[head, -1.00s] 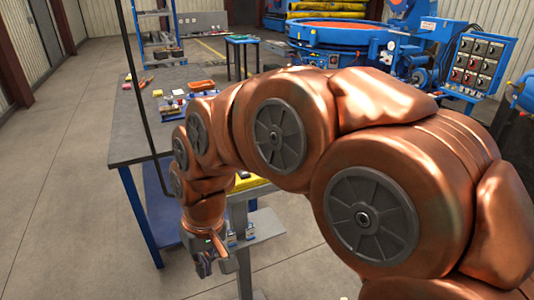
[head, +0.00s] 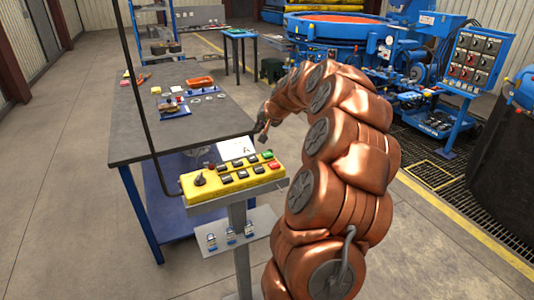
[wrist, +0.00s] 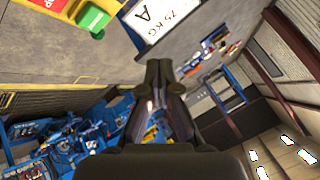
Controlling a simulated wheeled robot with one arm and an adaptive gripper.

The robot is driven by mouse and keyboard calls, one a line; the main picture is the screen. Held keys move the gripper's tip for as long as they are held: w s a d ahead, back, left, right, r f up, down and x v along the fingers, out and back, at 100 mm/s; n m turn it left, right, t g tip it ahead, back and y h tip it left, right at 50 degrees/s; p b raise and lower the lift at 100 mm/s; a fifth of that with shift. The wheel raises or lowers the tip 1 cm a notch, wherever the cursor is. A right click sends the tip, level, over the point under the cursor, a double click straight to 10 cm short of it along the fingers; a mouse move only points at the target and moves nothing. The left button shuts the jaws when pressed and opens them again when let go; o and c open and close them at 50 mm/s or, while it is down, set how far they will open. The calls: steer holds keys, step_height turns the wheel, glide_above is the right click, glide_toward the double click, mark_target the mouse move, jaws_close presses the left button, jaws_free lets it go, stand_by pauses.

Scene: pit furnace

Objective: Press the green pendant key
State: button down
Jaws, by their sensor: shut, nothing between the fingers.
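The yellow pendant (head: 207,187) rests on a grey stand. It carries a black knob (head: 199,179), several dark keys, a green key (head: 267,154) and a red key (head: 274,165) at its right end.
A white card (head: 236,148) marked "A" stands behind the pendant. A dark-topped table (head: 150,130) with small items lies to the left. A blue furnace (head: 330,30) and a control panel (head: 478,58) stand behind. A thin dark cable rises left of the pendant.

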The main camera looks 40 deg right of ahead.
steer(key=shift+m+h, duration=0.4)
steer(key=shift+m, duration=0.1)
steer(key=d, duration=0.4)
steer(key=shift+s, duration=0.3)
steer(key=shift+f, duration=0.15)
steer(key=b, duration=0.3)
glide_above(268, 155)
step_height(268, 155, down, 8)
steer(key=shift+d+r, duration=0.1)
steer(key=shift+r, duration=0.15)
steer(key=shift+f, duration=0.6)
steer(key=shift+f+b, duration=0.4)
steer(key=shift+b, duration=0.2)
